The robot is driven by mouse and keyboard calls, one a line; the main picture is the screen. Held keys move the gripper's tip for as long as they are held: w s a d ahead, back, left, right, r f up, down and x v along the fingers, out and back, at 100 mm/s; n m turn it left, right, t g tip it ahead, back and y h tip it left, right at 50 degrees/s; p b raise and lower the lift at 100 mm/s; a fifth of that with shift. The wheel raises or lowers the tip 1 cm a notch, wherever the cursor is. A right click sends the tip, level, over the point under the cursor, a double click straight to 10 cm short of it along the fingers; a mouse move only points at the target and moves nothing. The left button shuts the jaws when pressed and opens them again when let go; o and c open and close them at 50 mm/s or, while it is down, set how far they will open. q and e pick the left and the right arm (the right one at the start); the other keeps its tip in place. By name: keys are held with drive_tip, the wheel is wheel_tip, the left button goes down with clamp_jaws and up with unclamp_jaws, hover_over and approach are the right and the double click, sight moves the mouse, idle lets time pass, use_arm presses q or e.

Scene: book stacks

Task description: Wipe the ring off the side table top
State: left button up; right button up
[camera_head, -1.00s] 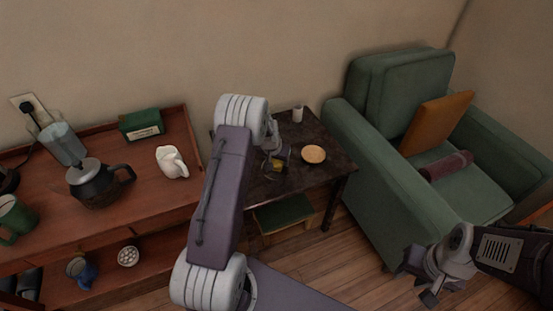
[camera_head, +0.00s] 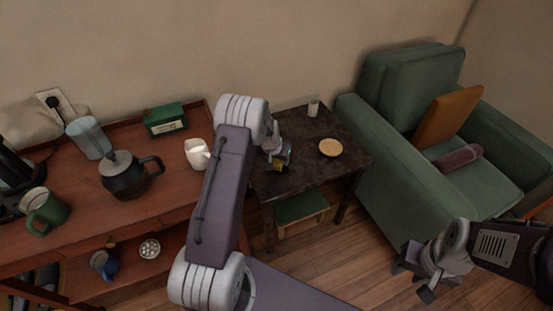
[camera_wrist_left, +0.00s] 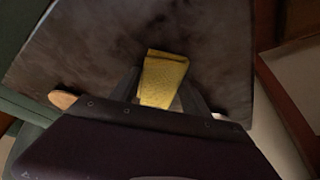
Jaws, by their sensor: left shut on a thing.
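The side table (camera_head: 309,174) has a dark, mottled top and stands between the red-brown cabinet and the green armchair. My left gripper (camera_head: 280,160) is over the left part of this top, shut on a yellow sponge (camera_wrist_left: 163,80). In the left wrist view the sponge sticks out between the fingers against the dark table top (camera_wrist_left: 100,45). I cannot tell whether it touches the top. The top shows cloudy patches, but no clear ring can be made out. My right gripper (camera_head: 424,274) is empty, with its fingers apart, in front of the armchair.
The cabinet (camera_head: 78,200) at left holds a dark kettle (camera_head: 128,175), a white jug (camera_head: 197,153) and a green box (camera_head: 165,120). The armchair (camera_head: 395,185) borders the table's right side.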

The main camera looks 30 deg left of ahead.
use_arm(q)
wheel_tip(320, 180, up, 2)
drive_tip(key=shift+a+r+p, duration=0.1)
drive_tip(key=shift+r+p, duration=0.05)
drive_tip(key=shift+p, duration=0.25)
drive_tip(key=shift+d+r+p, duration=0.2)
drive_tip(key=shift+r+p, duration=0.45)
drive_tip(key=shift+r, duration=0.15)
drive_tip(key=shift+r+p, duration=1.85)
drive_tip(key=shift+r, duration=0.35)
